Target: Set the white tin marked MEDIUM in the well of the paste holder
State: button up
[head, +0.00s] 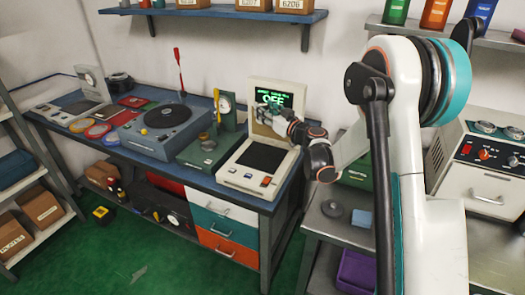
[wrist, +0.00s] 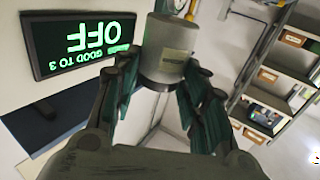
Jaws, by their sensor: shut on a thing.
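My gripper (head: 270,117) is in front of the lit screen of the pale instrument on the bench. In the wrist view my gripper (wrist: 161,78) is shut on a pale grey-white tin (wrist: 167,47), its fingers on both sides of it. The tin has a small tan label whose lettering I cannot read. It is held in the air, apart from the screen. I cannot make out the tin clearly in the head view. I cannot tell for certain which thing is the paste holder.
The pale instrument (head: 257,168) has a screen reading OFF. To its left are a green gauge stand (head: 203,152), a blue turntable unit (head: 152,140) and coloured discs (head: 97,131). A cart at right holds a dark round piece (head: 332,209) and a blue block (head: 361,218).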

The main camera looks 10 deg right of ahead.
notch_tip(320, 180, down, 17)
jog(key=b, duration=0.5)
jog(key=shift+r, duration=0.2)
jog(key=shift+r, duration=0.1)
jog(key=o, duration=1.2)
jog(key=shift+c, duration=0.2)
